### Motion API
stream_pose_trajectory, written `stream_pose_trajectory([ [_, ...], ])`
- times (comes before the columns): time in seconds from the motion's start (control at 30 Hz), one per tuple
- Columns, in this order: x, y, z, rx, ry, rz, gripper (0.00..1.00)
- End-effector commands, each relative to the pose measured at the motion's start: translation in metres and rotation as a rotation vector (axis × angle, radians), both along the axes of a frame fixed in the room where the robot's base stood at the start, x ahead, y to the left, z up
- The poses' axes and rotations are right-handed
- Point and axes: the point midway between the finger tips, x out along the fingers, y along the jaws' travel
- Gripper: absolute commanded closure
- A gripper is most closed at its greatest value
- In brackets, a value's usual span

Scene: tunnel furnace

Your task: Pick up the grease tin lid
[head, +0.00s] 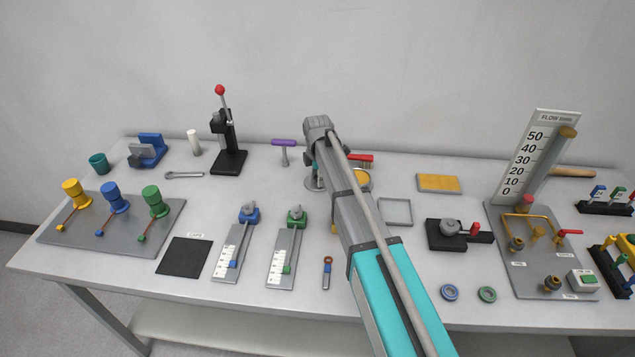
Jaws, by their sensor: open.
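My arm reaches across the middle of the table in the head view. My gripper (314,180) points down at its far end, low over the table, and is open. Its fingers are small and partly hidden by the arm. A grey round shape shows at the fingertips; I cannot tell whether it is the grease tin lid or part of the gripper. A round yellow thing (363,179), perhaps the grease tin, stands just right of the arm and is partly covered by it. I cannot make out the lid for certain.
A purple-handled tool (284,143) stands left of the gripper, and a black press with a red knob (229,150) further left. A red-topped thing (361,158) is right of the arm. An empty grey tray (381,221) and a yellow pad (439,183) lie further right.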

Motion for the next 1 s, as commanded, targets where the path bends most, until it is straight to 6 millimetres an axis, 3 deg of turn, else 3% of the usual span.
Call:
stream_pose_trajectory([
  [0.13,0.0,0.0001,0.0,0.0,0.0,0.0,0.32],
  [0.5,-0.0001,0.0003,0.0,0.0,0.0,0.0,1.0],
  [1.0,-0.0002,0.0006,0.0042,0.0,0.0,0.001,1.0],
])
